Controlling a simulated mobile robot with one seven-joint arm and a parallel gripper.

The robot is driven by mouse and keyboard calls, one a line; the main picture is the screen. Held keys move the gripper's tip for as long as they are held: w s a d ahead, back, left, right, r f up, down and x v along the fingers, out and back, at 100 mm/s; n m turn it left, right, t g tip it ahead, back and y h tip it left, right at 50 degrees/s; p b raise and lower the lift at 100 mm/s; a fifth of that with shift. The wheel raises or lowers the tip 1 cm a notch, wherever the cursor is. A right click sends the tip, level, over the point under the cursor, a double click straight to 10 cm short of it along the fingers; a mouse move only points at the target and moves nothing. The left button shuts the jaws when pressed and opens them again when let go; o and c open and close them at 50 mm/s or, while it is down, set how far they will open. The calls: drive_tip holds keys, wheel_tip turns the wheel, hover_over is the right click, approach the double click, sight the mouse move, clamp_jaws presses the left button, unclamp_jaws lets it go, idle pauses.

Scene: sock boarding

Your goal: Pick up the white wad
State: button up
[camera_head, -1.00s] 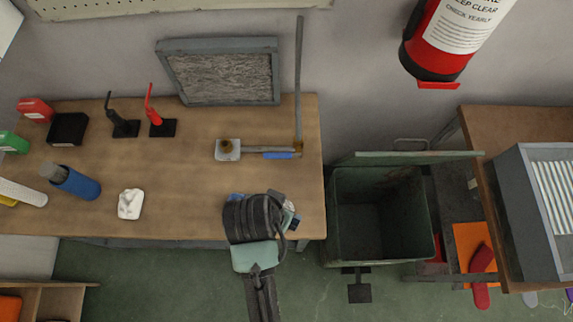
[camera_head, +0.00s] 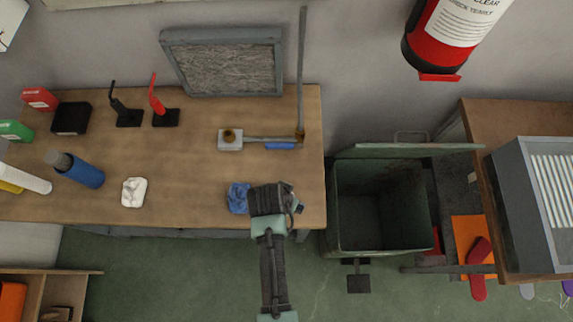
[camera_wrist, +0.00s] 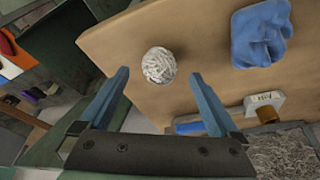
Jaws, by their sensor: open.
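A round white wad (camera_wrist: 159,65) with a creased surface lies on the brown tabletop in the wrist view. My gripper (camera_wrist: 160,74) is open, with its two blue-grey fingers apart. The wad shows between and just beyond the fingertips, and nothing is held. In the head view my gripper (camera_head: 276,200) is over the table's front right part and hides this wad. A second white crumpled lump (camera_head: 133,191) lies farther left on the table, well away from my gripper.
A crumpled blue cloth (camera_head: 238,197) lies just left of my gripper, and it also shows in the wrist view (camera_wrist: 262,33). A metal rod stand with a white block (camera_head: 230,140) is behind. An open green bin (camera_head: 345,228) stands right of the table (camera_head: 190,165).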

drive_tip(key=shift+x, duration=1.1)
drive_tip(key=shift+c, duration=0.2)
drive_tip(key=c, duration=1.4)
